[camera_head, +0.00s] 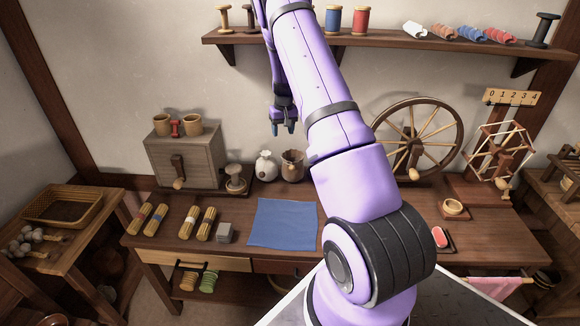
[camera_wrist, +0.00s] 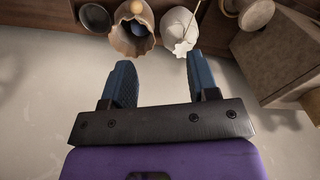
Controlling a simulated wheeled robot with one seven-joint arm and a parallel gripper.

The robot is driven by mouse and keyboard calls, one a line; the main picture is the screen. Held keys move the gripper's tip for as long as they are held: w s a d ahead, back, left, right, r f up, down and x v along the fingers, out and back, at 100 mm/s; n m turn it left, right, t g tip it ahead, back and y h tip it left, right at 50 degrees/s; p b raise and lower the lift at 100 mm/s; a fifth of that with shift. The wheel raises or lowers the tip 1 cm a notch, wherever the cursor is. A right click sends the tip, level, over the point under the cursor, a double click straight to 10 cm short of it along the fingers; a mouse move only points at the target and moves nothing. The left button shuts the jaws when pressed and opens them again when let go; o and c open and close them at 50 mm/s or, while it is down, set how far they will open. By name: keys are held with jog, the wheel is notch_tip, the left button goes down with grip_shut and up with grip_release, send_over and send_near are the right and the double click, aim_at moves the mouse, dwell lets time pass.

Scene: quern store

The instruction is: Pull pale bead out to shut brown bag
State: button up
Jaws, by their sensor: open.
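The brown bag (camera_head: 292,167) stands upright on the table beside a white bag (camera_head: 265,167). In the wrist view the brown bag (camera_wrist: 124,42) has its ruffled mouth open, with something dark blue-grey inside. The pale bead (camera_wrist: 136,7) shows at the bag's far side in that view, near the top edge.
The white bag (camera_wrist: 178,28) is close to the brown one. A grey cabinet (camera_head: 185,158) and a wooden stand (camera_head: 236,180) are to the left. A spinning wheel (camera_head: 424,135) is to the right. A blue cloth (camera_head: 283,224) lies in front. A shelf (camera_head: 400,45) runs above.

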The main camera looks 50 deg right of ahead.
send_over(292, 166)
notch_tip(292, 166, down, 9)
jog(key=shift+g, duration=0.3)
notch_tip(292, 166, down, 10)
jog(key=shift+w+d+f, duration=0.1)
jog(key=shift+f, duration=0.1)
